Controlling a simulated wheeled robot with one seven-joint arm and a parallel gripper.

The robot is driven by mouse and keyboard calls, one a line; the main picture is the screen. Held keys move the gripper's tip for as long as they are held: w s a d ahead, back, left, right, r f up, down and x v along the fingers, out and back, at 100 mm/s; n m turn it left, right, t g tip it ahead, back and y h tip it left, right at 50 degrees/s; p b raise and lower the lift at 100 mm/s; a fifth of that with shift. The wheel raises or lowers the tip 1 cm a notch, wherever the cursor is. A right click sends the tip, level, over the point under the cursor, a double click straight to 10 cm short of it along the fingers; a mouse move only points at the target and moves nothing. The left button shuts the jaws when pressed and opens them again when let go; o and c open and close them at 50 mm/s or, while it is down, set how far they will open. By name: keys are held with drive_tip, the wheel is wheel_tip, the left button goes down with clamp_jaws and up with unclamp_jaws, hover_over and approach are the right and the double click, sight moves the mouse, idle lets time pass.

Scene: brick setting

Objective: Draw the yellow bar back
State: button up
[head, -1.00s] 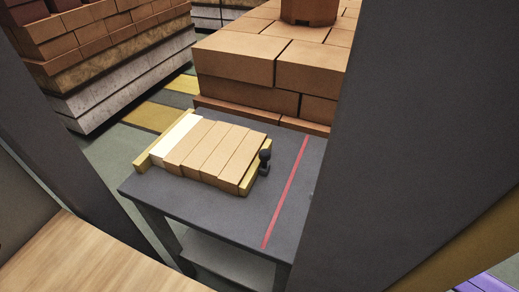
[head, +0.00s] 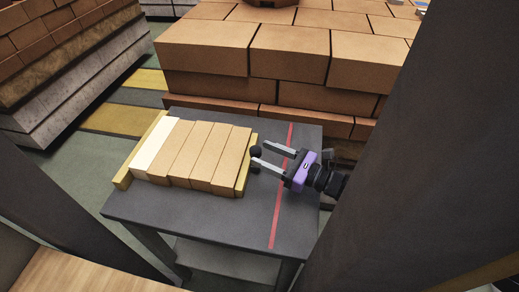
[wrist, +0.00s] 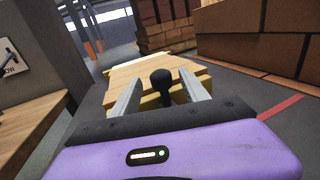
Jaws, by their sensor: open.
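A yellow bar (head: 246,166) with a black knob (head: 256,151) stands at the right end of a row of tan blocks (head: 205,152) on a dark table. Another yellow bar (head: 141,150) closes the left end, next to a white block (head: 161,148). My gripper (head: 260,154) is open, its fingertips pointing left on either side of the knob. In the wrist view the knob (wrist: 162,84) shows between the two fingers, with a gap on each side. I cannot tell whether a finger touches the bar.
A red line (head: 281,190) crosses the dark table (head: 190,215), right of the bar and below my gripper. Bare tabletop lies between bar and line. Large stacked bricks (head: 290,55) stand close behind the table. A wooden surface (head: 60,270) is at the lower left.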

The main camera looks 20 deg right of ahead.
drive_tip(key=shift+x, duration=1.05)
clamp_jaws()
idle(0.7)
